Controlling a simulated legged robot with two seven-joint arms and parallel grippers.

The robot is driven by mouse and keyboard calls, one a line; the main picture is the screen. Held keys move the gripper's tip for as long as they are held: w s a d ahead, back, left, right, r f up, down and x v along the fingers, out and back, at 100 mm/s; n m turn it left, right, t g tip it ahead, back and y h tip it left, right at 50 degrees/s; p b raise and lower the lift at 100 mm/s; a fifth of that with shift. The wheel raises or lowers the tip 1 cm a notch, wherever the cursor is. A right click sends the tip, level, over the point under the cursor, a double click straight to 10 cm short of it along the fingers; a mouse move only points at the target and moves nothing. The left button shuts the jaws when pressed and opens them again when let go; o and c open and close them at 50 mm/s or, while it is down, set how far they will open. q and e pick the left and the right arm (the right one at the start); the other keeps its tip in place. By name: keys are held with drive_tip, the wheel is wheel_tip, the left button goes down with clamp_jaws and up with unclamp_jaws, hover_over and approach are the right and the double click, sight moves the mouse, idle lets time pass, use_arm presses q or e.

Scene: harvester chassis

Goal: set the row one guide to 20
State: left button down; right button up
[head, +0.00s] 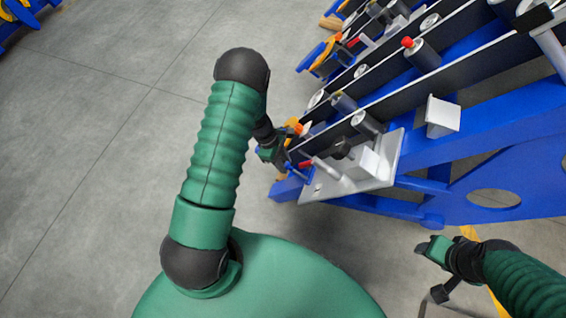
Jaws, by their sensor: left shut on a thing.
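My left gripper (277,151) is at the left end of the nearest row of the blue chassis. It is shut on a small part there, which looks like the row one guide; the grip itself is mostly hidden by the gripper. An orange piece (297,127) shows just above the gripper. A red-tipped pin (306,163) sits just right of it, by the grey plate (385,165). I cannot read any scale or number. My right gripper (432,250) is below the chassis, away from the row; its jaws are too unclear to judge.
The blue chassis (520,130) fills the upper right, with dark rails (440,85) carrying several grey cylinders. A white block (442,116) stands on the blue beam. Another blue machine part (15,25) is at the far upper left. The grey floor at left is clear.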

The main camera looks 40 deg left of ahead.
use_arm(q)
drive_tip(key=c, duration=1.4)
unclamp_jaws()
drive_tip(key=shift+d+r, duration=0.2)
drive_tip(key=shift+d, duration=0.25)
drive_tip(key=shift+o, duration=1.6)
drive_tip(key=shift+a, duration=0.2)
drive_tip(key=p+v, duration=0.5)
drive_tip(key=v, duration=1.1)
drive_tip(key=shift+r, duration=0.25)
use_arm(e)
drive_tip(key=v, duration=0.5)
drive_tip(key=shift+w+d+r, duration=0.1)
drive_tip(key=shift+w+d, duration=0.05)
drive_tip(key=shift+w, duration=0.25)
use_arm(q)
drive_tip(key=shift+a, duration=0.1)
